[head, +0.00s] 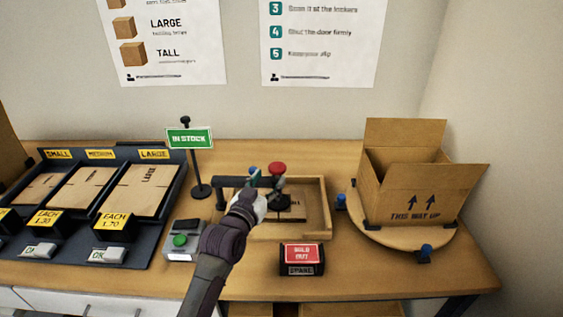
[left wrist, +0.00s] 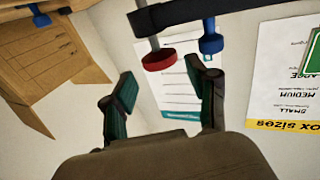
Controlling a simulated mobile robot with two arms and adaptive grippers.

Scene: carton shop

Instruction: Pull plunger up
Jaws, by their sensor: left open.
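The plunger has a round red knob (head: 277,168) that stands above a wooden tray (head: 322,228). Its red knob (left wrist: 159,61) also shows in the left wrist view, on a short grey stem by a dark bar (left wrist: 182,12). My left gripper (head: 266,191) is open just in front of and below the red knob in the head view. In the left wrist view the open fingers (left wrist: 162,80) are spread, with the knob seen between and beyond them. No contact is visible. The arm hides part of the tray and stand. My right gripper is not in view.
A blue knob (left wrist: 210,42) sits beside the plunger. A green-button box (head: 181,246) and a red SOLD OUT sign (head: 302,254) stand at the front. An IN STOCK sign (head: 189,139) and carton racks are left; an open carton (head: 415,188) on a turntable (head: 390,234) is right.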

